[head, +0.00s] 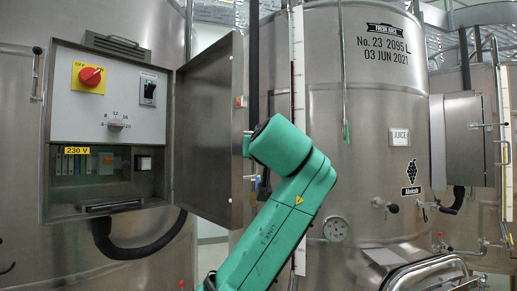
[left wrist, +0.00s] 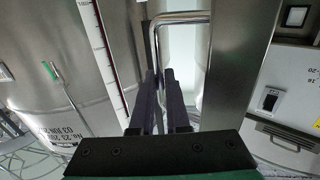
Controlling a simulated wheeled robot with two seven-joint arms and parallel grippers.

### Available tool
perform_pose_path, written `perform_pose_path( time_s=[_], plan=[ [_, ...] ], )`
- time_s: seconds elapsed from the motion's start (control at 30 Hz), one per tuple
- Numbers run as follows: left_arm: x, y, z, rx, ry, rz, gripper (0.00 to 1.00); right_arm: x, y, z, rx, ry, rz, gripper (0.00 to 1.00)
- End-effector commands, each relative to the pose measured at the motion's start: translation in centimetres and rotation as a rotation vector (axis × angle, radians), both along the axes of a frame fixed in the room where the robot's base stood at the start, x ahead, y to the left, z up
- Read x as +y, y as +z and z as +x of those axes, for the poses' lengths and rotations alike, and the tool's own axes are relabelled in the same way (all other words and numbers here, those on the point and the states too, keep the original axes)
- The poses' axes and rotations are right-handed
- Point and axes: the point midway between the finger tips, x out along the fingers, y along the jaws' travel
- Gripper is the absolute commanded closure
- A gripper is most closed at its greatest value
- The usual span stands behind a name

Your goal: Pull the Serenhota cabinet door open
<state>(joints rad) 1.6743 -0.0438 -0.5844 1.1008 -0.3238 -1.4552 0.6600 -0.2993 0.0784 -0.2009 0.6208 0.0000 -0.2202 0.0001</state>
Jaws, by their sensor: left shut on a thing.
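The steel cabinet door (head: 208,130) stands wide open, swung out to the right of the cabinet (head: 47,150). In the left wrist view, the door (left wrist: 235,70) is right of the fingers. Its bent chrome handle (left wrist: 180,17) runs down between the dark fingers of my left gripper (left wrist: 163,88), which is shut on it. In the head view my green left arm reaches up to the door's outer edge; the fingers are mostly hidden there. My right gripper is in neither view.
Inside the cabinet are a red switch (head: 91,76) on yellow and a 230 V label (head: 77,150). A large steel vat (head: 370,120) stands behind my arm. A black hose (head: 140,248) hangs below the cabinet. A pipe frame (head: 425,268) is at lower right.

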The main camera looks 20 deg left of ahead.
Motion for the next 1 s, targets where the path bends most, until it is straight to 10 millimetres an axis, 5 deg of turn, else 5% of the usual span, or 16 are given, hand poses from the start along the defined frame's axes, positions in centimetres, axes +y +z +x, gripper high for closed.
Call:
perform_pose_path(
  time_s=[0.13, 0.2, 0.23, 0.67, 1.0],
  plan=[
    [0.1, 0.0, 0.0, 0.0, 0.002, 0.0, 1.0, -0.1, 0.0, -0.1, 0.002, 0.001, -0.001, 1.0],
    [0.1, 0.0, 0.0, 0.0, 0.002, -0.001, 0.6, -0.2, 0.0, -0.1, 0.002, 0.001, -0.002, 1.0],
    [0.1, 0.0, 0.0, 0.0, 0.002, -0.001, 0.57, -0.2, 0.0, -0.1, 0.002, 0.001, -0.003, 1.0],
    [-0.4, -0.3, -0.9, -0.002, -0.001, 0.0, 0.57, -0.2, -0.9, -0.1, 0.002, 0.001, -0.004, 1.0],
    [-4.2, -0.5, -9.6, -0.006, -0.004, -0.001, 0.57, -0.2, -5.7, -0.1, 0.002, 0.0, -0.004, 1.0]
  ],
)
